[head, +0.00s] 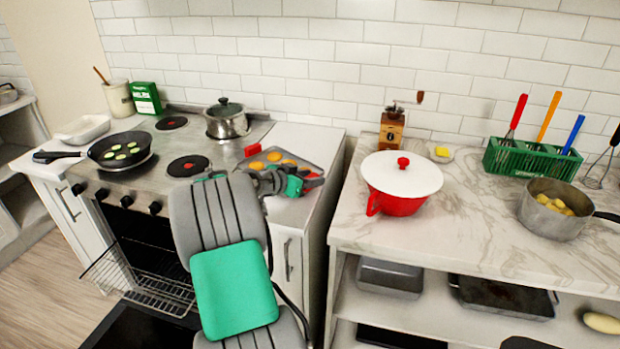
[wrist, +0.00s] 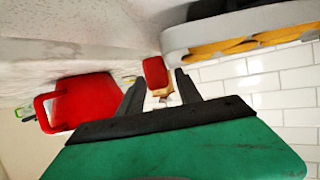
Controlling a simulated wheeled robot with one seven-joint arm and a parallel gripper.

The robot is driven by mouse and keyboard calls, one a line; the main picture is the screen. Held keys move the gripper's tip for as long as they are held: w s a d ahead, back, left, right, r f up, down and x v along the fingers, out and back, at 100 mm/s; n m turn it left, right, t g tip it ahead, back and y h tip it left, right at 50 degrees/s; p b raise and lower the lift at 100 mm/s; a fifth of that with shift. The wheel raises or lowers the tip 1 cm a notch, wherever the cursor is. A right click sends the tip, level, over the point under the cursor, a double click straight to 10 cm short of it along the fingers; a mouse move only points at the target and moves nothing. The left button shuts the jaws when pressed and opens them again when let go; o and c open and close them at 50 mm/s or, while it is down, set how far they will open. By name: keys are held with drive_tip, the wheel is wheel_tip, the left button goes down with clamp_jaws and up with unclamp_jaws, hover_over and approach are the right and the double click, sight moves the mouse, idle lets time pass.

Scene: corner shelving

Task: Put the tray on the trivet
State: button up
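A grey tray (head: 297,160) with round orange-yellow pieces in it lies on the counter right of the stove. It has a red grip (head: 252,150) at its far left and another red grip at its right end. The grey tray rim (wrist: 220,27) fills the upper right of the wrist view. My gripper (head: 305,178) is at the tray's right end. In the wrist view, its two dark fingers (wrist: 161,82) stand apart with a red grip (wrist: 155,71) showing between their tips. I cannot tell if they touch it. I cannot make out a trivet.
A red pot with a white lid (head: 402,182) and a coffee mill (head: 391,131) stand on the marble counter (head: 440,225) to the right. A pot (head: 227,122) and a frying pan (head: 120,150) stand on the stove. A dark gap separates the counters. The oven is open below.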

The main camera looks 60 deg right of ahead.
drive_tip(key=shift+o, duration=0.2)
drive_tip(key=shift+r, duration=0.25)
drive_tip(key=b+v, duration=0.1)
drive_tip(key=v, duration=1.1)
drive_tip(key=w+a+f+n+t+y, duration=0.3)
drive_tip(key=w+a+n, duration=0.2)
drive_tip(key=a, duration=0.5)
drive_tip(key=w+a+f+n+t+y, duration=0.2)
drive_tip(key=w+a+f+n+t, duration=0.15)
drive_tip(key=w+a, duration=0.4)
drive_tip(key=s+a+f+n+y, duration=0.1)
drive_tip(key=s+a+n+y, duration=0.1)
drive_tip(key=a, duration=0.8)
drive_tip(key=s+a+f+n+y, duration=0.2)
drive_tip(key=s+a+n+y, duration=0.1)
drive_tip(key=a+n, duration=0.4)
drive_tip(key=s+a+f+n+y, duration=0.2)
drive_tip(key=s+a+n+y, duration=0.1)
drive_tip(key=a, duration=1)
drive_tip(key=shift+s+n, duration=0.75)
drive_tip(key=shift+s, duration=0.3)
drive_tip(key=shift+c, duration=0.2)
